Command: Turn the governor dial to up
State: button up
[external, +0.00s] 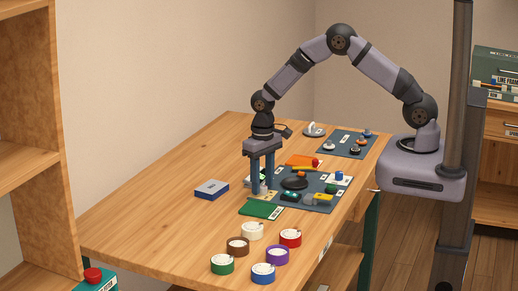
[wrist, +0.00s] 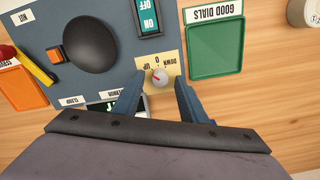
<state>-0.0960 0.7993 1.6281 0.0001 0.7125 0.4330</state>
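A small grey dial knob (wrist: 160,77) with a red mark sits on a pale yellow plate (wrist: 171,66) on the dark panel. The plate reads UP, 0 and DOWN, upside down in the wrist view. The red mark lies toward the left, UP side of the knob; its exact direction is too small to tell. In the external view my gripper (external: 263,189) points straight down at the panel's near-left edge.
The dark panel (wrist: 45,40) also carries a black dome (wrist: 88,45), a green ON/OFF switch (wrist: 149,18) and an orange button (wrist: 56,56). A green tray (wrist: 215,62) marked GOOD DIALS lies beside it. Several coloured round tubs and a blue box (external: 211,189) stand on the table.

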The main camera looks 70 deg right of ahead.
aim_at(262, 186)
notch_tip(262, 186, up, 7)
jog(key=shift+b, duration=1)
jog(key=shift+r, duration=0.2)
